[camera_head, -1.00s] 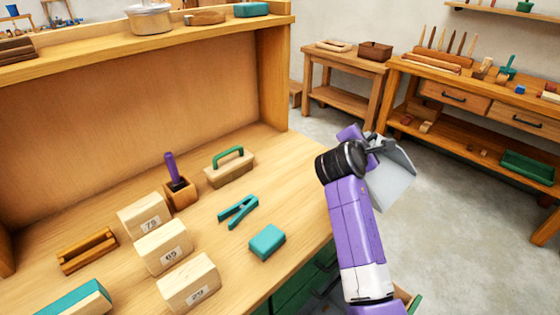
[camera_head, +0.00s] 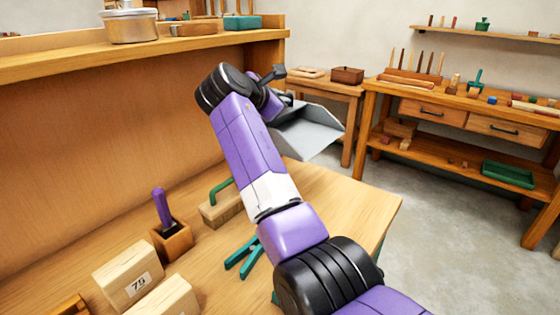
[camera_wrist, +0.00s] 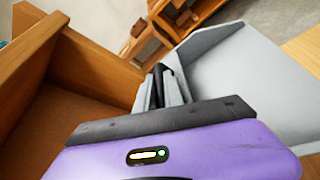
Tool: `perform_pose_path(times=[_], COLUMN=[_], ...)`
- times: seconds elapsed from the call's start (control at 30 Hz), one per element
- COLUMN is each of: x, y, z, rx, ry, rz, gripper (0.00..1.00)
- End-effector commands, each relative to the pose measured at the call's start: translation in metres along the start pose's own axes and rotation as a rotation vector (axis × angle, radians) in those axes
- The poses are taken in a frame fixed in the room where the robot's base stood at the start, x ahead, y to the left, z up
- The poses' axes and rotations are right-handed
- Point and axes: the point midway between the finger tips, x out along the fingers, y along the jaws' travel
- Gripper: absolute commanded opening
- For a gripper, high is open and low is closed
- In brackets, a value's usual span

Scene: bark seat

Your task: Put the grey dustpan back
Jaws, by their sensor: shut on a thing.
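The grey dustpan (camera_head: 308,130) is held in the air beside the right end of the workbench's raised shelf. It also fills the right of the wrist view (camera_wrist: 245,85). My gripper (camera_wrist: 160,90) is shut on the dustpan near its handle end. In the head view my gripper is mostly hidden behind my purple wrist. The dustpan's pan points right, toward the far room.
The bench top (camera_head: 350,205) holds a brush with a green handle (camera_head: 222,205), a teal clamp (camera_head: 243,257), a wooden cup (camera_head: 172,240) and wooden blocks (camera_head: 128,273). The raised shelf (camera_head: 200,45) carries a pot (camera_head: 131,26) and a teal box (camera_head: 243,22). Tables stand behind on the right.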

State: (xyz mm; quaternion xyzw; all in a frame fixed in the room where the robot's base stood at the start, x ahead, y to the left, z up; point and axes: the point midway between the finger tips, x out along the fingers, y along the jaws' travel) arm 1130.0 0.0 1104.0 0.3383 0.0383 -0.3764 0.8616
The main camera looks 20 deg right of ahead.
Motion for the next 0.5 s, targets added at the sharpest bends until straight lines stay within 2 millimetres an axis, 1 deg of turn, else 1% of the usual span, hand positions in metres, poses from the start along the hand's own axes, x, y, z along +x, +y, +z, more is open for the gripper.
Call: perform_pose_path(times=[0.03,0.1,0.3,0.4,0.5], x=[0.004,0.010,0.023,0.027,0.029], y=[-0.009,-0.018,-0.041,-0.048,-0.051], z=[-0.012,-0.025,-0.058,-0.067,-0.071], rx=[-0.003,-0.003,-0.002,0.000,0.000], ry=[0.000,0.001,0.000,-0.001,-0.002], rz=[0.000,0.000,0.002,0.003,0.003], gripper=[0.00,0.00,0.00,0.00,0.00])
